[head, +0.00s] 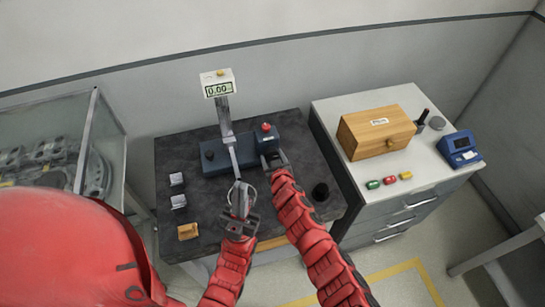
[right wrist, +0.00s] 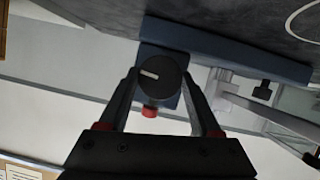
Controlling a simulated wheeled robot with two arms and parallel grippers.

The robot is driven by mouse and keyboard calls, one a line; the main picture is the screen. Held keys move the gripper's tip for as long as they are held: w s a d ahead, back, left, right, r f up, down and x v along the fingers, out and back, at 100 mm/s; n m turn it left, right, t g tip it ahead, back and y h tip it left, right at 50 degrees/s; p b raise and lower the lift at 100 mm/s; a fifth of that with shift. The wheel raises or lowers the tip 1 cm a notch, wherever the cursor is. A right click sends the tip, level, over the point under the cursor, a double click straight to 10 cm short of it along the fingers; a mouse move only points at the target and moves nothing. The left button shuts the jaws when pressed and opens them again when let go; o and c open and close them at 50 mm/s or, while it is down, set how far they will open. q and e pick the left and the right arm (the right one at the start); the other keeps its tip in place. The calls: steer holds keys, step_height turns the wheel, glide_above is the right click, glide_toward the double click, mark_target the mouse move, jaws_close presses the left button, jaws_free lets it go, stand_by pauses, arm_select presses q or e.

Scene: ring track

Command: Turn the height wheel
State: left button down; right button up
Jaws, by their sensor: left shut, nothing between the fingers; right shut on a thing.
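The measuring stand has a blue base (head: 217,164), a metal post and a display (head: 217,85) reading 0.00. A blue block at its right end carries a red knob (head: 266,127). The height wheel (right wrist: 165,84), a black disc with a white mark, sits on the block's face in the right wrist view. My right gripper (head: 275,159) is shut on the wheel, one finger on each side; in the head view the gripper hides the wheel. My left gripper (head: 240,194) is shut and empty, in front of the stand over the table.
A glass case (head: 105,140) is at left. A white cabinet at right bears a wooden box (head: 365,140) and a blue device (head: 461,148).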

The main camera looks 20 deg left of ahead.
steer(key=shift+a+f+n+t+h+b, duration=0.1)
steer(key=shift+f+n+t+h+b, duration=0.35)
steer(key=shift+b, duration=2.3)
steer(key=shift+a+f+n+t+h+b, duration=0.2)
steer(key=shift+n+b, duration=0.55)
steer(key=shift+b, duration=1.95)
steer(key=n+b, duration=0.1)
steer(key=b, duration=0.2)
steer(key=n+t+h+b, duration=0.1)
steer(key=b, duration=0.2)
steer(key=shift+s+r+n, duration=0.1)
steer(key=shift+r+n, duration=0.15)
steer(key=shift+n, duration=0.15)
steer(key=shift+d+r+n+t+h+b, duration=0.15)
steer(key=shift+n+t+b, duration=0.2)
steer(key=shift+b, duration=0.35)
steer(key=shift+a+r+n+t+h+b, duration=0.1)
steer(key=shift+n+b, duration=0.35)
steer(key=shift+b, duration=0.2)
steer(key=o, duration=1.4)
steer(key=shift+c, duration=0.2)
